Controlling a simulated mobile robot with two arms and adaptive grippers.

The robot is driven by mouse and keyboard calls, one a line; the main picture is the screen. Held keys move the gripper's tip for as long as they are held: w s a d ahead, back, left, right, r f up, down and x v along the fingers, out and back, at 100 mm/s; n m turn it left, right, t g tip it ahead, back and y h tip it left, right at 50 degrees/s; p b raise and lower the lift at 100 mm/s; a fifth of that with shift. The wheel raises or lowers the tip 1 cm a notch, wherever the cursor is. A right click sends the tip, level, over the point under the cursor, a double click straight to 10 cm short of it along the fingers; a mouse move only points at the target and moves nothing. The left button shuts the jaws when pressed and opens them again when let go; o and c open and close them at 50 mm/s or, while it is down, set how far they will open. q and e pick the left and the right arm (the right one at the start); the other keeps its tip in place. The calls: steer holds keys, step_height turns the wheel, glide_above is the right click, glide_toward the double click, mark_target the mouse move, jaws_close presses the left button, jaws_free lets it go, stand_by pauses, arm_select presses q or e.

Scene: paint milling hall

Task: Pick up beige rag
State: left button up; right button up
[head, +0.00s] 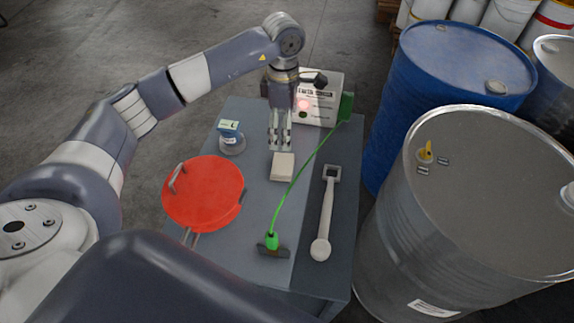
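The beige rag (282,167) looks like a small, pale folded pad. It lies flat on the grey table (262,190), near the middle. My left gripper (279,147) points down just behind the rag in the head view. Its two fingers stand apart with a narrow gap, and nothing shows between them. The fingertips end close to the rag's far edge in the picture; I cannot tell how high they are above the table. My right gripper is not in view.
A red round pan-like thing (203,194) lies left of the rag. A blue-labelled container (230,137) stands behind it. A white box (320,100) stands behind.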

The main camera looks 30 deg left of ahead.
arm_select(q)
step_height(320, 180, down, 5)
steer(key=b, duration=0.4)
steer(key=p, duration=0.1)
glide_above(286, 164)
steer(key=s, duration=0.1)
step_height(286, 164, down, 4)
steer(key=shift+f, duration=0.25)
steer(key=f, duration=0.1)
steer(key=f+p, duration=0.1)
steer(key=f, duration=0.1)
steer(key=w+f+p, duration=0.1)
steer(key=f, duration=0.1)
steer(key=shift+d+f, duration=0.1)
steer(key=shift+f, duration=0.5)
steer(key=c, duration=1.1)
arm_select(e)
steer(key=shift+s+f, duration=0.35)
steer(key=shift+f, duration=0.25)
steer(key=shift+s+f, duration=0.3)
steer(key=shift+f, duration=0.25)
